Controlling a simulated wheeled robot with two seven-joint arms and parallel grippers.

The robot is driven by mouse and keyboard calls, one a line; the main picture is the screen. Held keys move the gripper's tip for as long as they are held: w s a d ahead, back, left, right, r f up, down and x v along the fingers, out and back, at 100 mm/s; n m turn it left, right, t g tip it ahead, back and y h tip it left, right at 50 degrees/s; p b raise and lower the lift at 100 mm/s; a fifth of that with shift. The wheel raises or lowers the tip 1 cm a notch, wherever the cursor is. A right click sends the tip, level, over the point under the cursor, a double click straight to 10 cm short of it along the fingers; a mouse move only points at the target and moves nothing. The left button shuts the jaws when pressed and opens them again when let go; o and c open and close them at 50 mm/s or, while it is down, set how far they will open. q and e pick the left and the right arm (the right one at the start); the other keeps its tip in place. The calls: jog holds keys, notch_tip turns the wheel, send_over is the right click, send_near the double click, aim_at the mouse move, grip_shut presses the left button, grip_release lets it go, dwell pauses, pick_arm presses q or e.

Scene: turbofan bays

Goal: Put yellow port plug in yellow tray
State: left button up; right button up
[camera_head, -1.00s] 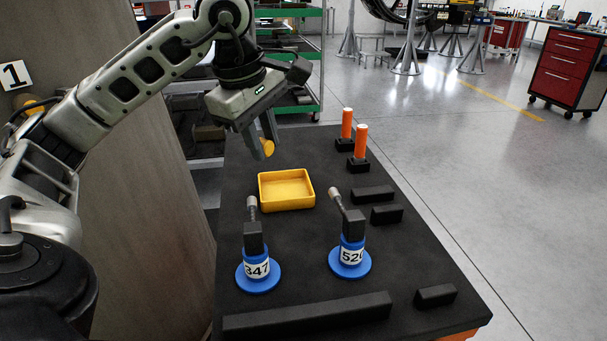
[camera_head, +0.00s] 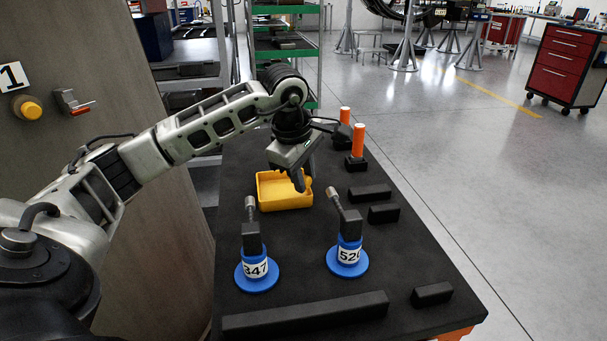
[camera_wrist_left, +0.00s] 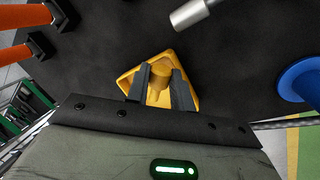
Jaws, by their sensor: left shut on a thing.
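The yellow tray (camera_head: 270,203) sits on the black table top, behind the two blue-based pieces. My left gripper (camera_head: 303,185) is over the tray's right part, fingers pointing down. In the left wrist view it is shut on the yellow port plug (camera_wrist_left: 159,75), a round yellow piece between the two fingers. The tray (camera_wrist_left: 127,79) shows behind the plug there. The plug is hidden in the head view. Whether it touches the tray floor I cannot tell. My right gripper is not in view.
Blue-based pieces marked 347 (camera_head: 256,276) and 526 (camera_head: 347,260), with tilted metal-tipped stems, stand in front of the tray. Orange posts (camera_head: 358,140) stand at the back right. Black blocks (camera_head: 370,192) lie to the right. A yellow knob (camera_head: 32,110) is on the left panel.

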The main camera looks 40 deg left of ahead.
pick_arm(q)
jog(key=shift+f+b, duration=0.45)
jog(key=shift+f, duration=0.1)
jog(key=o, duration=1)
jog(key=shift+c, duration=0.2)
jog(key=p+v, duration=0.1)
jog(key=v, duration=1.2)
jog(key=shift+r+p, duration=0.15)
jog(key=shift+p, duration=0.25)
